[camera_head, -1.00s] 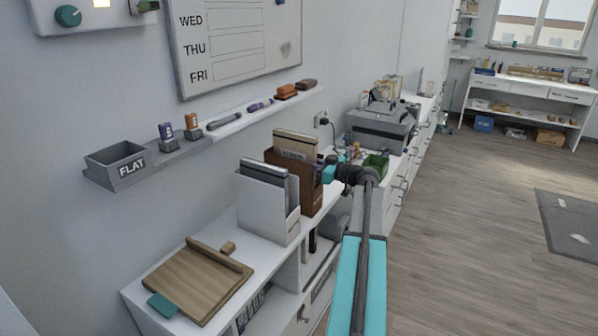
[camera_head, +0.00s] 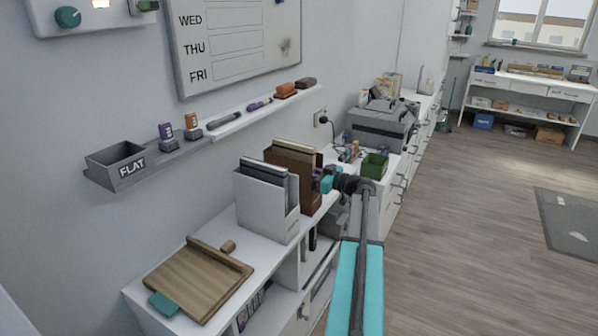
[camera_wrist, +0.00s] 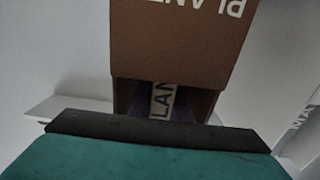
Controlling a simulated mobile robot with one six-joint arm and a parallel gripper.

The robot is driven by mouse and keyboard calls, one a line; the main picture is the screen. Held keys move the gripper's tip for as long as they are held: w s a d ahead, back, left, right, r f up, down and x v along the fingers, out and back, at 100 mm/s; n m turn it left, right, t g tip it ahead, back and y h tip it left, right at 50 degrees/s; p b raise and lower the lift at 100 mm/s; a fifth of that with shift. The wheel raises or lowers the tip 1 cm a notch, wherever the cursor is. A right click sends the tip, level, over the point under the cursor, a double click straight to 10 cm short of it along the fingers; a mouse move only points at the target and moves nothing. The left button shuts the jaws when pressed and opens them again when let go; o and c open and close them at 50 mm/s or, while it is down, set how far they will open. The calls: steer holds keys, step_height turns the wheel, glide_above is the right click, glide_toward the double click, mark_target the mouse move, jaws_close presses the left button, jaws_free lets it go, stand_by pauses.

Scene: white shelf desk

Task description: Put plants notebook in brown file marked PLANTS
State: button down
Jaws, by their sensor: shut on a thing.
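The brown file (camera_head: 311,190) stands upright on the white desk. A tan board or folder (camera_head: 291,151) shows in its top. In the wrist view the brown file (camera_wrist: 182,45) carries white lettering, upside down and partly cut off, that reads as PLANTS. A purple notebook with a white label strip (camera_wrist: 162,100), of which "LAN" is readable, shows in the file's notched opening. My gripper (camera_head: 327,184) is at the file's right side, shut on what appears to be this notebook. Its teal and black finger fills the bottom of the wrist view and hides the grip.
A white file (camera_head: 266,207) with dark notebooks stands just left of the brown file. A wooden board (camera_head: 198,279) lies at the front left. A green bin (camera_head: 375,166) and a grey printer (camera_head: 380,128) are farther back. A wall ledge (camera_head: 185,148) runs above the desk.

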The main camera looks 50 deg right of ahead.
steer(key=c, duration=1.9)
jaws_free()
steer(key=shift+r+p, duration=0.25)
steer(key=shift+p, duration=0.1)
steer(key=b+v, duration=0.2)
steer(key=v, duration=1)
steer(key=shift+s+f, duration=0.1)
steer(key=shift+f, duration=0.05)
